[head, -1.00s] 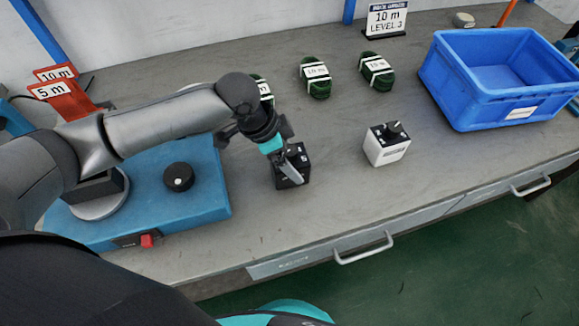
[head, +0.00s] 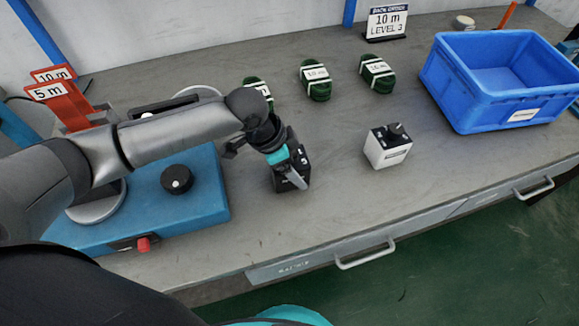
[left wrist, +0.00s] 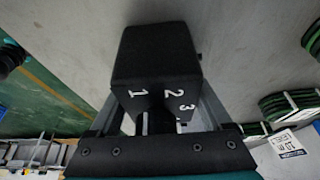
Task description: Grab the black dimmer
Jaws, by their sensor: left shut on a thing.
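The black dimmer (head: 291,171) is a small black box on the workbench, left of the white dimmer. It also fills the middle of the left wrist view (left wrist: 158,60), with the white digits 1, 2 and 3 on it. My left gripper (head: 297,178) is over the black dimmer in the head view and is shut on it. In the left wrist view my left gripper (left wrist: 160,118) has a finger on each side of the box. Whether the box touches the bench is hard to tell. My right gripper is not in view.
A white dimmer (head: 388,147) with a black top stands to the right. A blue crate (head: 462,92) is at the back right. Green cable coils (head: 316,82) lie behind. A blue machine (head: 205,190) with a black knob is at left. The front-middle bench is clear.

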